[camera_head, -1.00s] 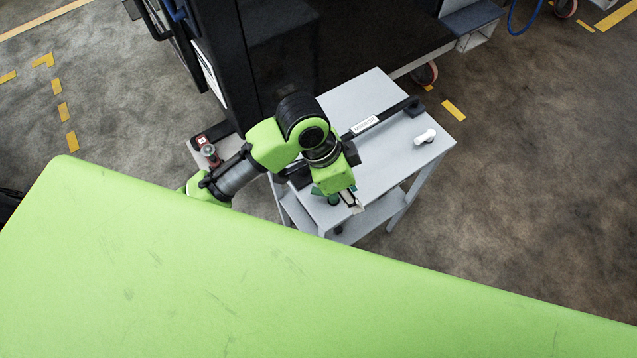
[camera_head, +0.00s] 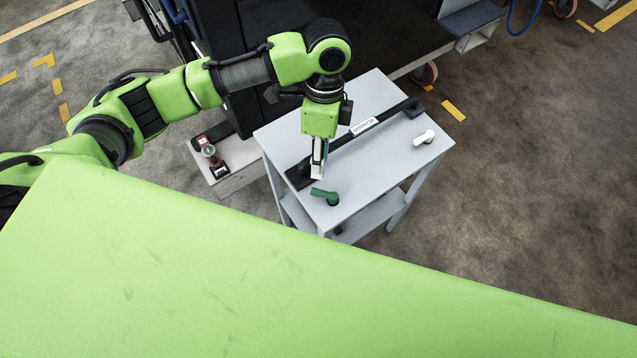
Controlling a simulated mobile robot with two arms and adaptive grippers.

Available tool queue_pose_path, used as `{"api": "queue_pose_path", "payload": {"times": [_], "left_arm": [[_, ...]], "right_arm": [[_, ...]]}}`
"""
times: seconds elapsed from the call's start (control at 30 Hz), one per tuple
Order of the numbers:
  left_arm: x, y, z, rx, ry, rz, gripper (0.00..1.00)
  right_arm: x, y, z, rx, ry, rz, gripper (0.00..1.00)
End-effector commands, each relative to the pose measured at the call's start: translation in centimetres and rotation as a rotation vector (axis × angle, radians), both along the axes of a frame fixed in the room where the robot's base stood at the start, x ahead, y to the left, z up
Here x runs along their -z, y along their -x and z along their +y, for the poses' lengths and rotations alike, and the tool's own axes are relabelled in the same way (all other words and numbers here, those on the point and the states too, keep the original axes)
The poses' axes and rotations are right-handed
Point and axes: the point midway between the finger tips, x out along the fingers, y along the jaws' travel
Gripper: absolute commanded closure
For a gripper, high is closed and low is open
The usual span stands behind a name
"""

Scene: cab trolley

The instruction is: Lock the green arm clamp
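The green arm clamp (camera_head: 326,196) is a small dark green lever at the near left part of the grey trolley top (camera_head: 390,150). Its handle points to the left in the picture. My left gripper (camera_head: 317,174) hangs from the green arm just above and behind the clamp, apart from it in the picture. The view is too small to tell whether its fingers are open or shut. I see nothing held in it. My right gripper is not in view.
A white clamp lever (camera_head: 424,138) sits at the trolley's right side. A black bar (camera_head: 365,138) with a white label crosses the top. A small grey stand (camera_head: 226,176) with a red-black device is at left. A dark cabinet is behind. My green body covers the foreground.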

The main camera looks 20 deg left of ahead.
Motion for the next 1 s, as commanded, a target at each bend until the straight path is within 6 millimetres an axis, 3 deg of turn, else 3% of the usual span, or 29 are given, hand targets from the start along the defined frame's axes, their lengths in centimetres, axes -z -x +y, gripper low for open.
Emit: {"api": "queue_pose_path", "payload": {"times": [0.2,0.4,0.6,0.9,1.0], "left_arm": [[4.6,1.1,-0.1,0.0,-0.001,0.003,0.72],[7.9,1.7,-0.2,0.0,-0.001,0.001,0.72],[9.5,1.9,-0.3,0.002,0.001,-0.001,0.72],[9.7,1.9,-0.3,0.002,0.001,-0.002,0.72],[9.6,1.9,-0.3,0.002,0.001,-0.002,0.98]], "right_arm": [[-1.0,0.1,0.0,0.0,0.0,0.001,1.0],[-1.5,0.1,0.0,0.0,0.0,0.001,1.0],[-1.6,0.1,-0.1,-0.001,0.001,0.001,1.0],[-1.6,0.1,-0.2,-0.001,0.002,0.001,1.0],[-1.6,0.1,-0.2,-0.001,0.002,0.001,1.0]]}}
